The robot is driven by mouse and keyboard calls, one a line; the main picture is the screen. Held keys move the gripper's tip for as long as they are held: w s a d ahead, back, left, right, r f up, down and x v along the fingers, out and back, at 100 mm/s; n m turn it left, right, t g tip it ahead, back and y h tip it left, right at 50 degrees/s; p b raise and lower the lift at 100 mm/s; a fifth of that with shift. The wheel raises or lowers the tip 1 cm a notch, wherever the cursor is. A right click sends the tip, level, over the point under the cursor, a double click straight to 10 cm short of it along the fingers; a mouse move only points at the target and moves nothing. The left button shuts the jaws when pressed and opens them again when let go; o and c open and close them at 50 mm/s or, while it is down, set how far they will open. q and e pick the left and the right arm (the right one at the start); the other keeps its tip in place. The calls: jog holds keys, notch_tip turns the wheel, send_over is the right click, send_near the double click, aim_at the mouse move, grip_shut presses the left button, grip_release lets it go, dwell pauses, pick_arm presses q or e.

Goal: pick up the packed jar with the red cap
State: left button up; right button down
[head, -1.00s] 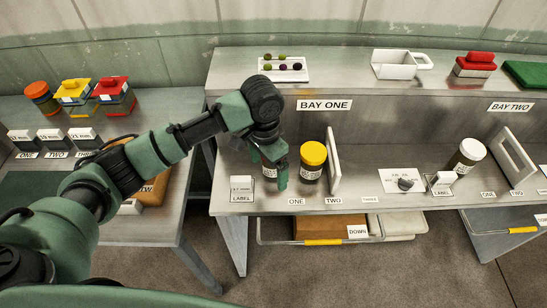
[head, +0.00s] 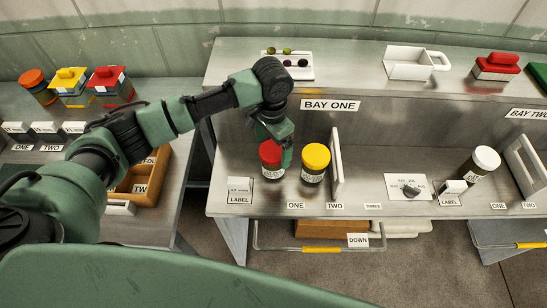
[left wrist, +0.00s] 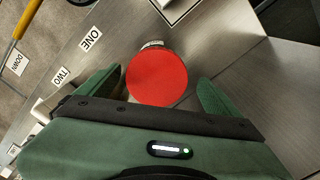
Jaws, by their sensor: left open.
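I cannot tell whether the fingers touch the jar. My right gripper is not in view.
A yellow-capped jar (head: 315,162) stands close to the right, beside an upright white panel (head: 336,162). A label holder (head: 240,188) stands at the left front. A white-capped jar (head: 479,162) is farther right. A tray (head: 287,65) sits on the upper shelf.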

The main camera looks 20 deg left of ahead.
pick_arm(q)
jog(key=f, duration=0.3)
jog(key=f+p, duration=0.1)
jog(key=shift+d+f, duration=0.2)
jog(key=shift+d, duration=0.05)
jog(key=c, duration=1.7)
jog(key=shift+r, duration=0.1)
jog(key=shift+c, duration=0.8)
jog(key=shift+r, duration=0.1)
